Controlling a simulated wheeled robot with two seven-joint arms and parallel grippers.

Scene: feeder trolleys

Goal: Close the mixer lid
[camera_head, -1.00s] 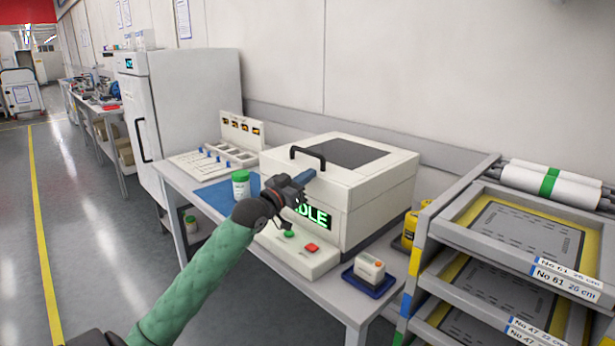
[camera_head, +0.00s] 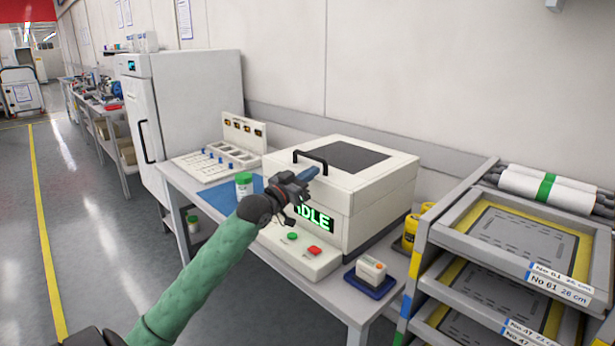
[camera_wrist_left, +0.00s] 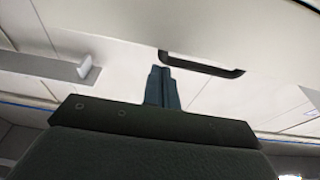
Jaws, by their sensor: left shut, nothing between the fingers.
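The mixer is a white box (camera_head: 378,207) on the bench, with a display reading "IDLE" in green. Its lid (camera_head: 345,158), with a dark panel and a black handle (camera_head: 311,158), lies flat on top of the body. My left gripper (camera_head: 308,175) is shut and empty at the front of the lid, just below the handle. In the left wrist view the blue-grey fingertips (camera_wrist_left: 160,75) are together close to the handle (camera_wrist_left: 203,65); I cannot tell whether they touch the lid. My right gripper is in neither view.
A green button (camera_head: 293,237) and a red button (camera_head: 314,250) are on the front panel. A green-capped jar (camera_head: 244,184) stands left on a blue mat (camera_head: 213,198). A small device (camera_head: 370,271) sits front right. Tray shelves (camera_head: 480,262) stand at the right.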

